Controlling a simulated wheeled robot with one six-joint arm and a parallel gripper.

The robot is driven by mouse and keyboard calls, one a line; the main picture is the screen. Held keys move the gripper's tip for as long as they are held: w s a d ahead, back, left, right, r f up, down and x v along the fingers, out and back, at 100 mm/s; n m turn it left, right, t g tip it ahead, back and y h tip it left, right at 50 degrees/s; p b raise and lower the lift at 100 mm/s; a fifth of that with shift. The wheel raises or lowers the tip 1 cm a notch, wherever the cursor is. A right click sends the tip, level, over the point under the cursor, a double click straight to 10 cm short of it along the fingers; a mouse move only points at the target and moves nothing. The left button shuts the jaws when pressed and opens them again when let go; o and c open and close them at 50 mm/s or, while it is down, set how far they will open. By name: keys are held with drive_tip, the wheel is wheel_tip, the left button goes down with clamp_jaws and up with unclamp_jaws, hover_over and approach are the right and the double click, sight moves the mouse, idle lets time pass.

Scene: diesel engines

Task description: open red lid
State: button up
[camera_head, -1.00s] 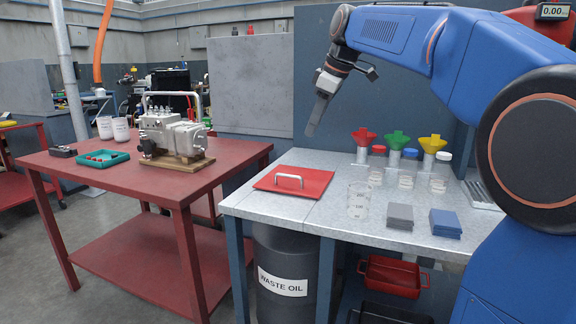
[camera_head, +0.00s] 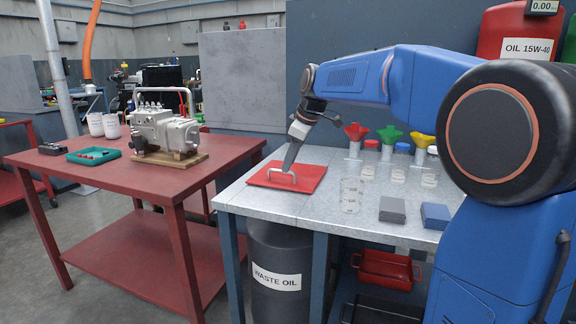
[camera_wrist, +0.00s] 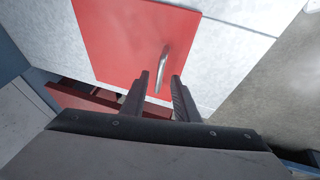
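The red lid (camera_head: 309,182) is a flat square plate lying on the grey-topped bench, with a metal bar handle (camera_head: 283,177) on it. In the wrist view the lid (camera_wrist: 120,45) fills the upper middle, and its handle (camera_wrist: 162,66) shows lengthwise. My gripper (camera_head: 287,170) points down at the lid, its tips at the handle. In the wrist view my gripper (camera_wrist: 160,76) is open, with the handle's near end between the two fingers and gaps on both sides. I cannot tell whether either finger touches it.
Clear beakers (camera_head: 351,196), funnels (camera_head: 390,136) and grey and blue blocks (camera_head: 392,209) stand right of the lid. A waste oil drum (camera_head: 276,270) is below the bench. A red table (camera_head: 150,185) with a metal pump (camera_head: 163,132) stands left. Bench top before the lid is clear.

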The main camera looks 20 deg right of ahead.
drive_tip(key=shift+x, duration=1.1)
clamp_jaws()
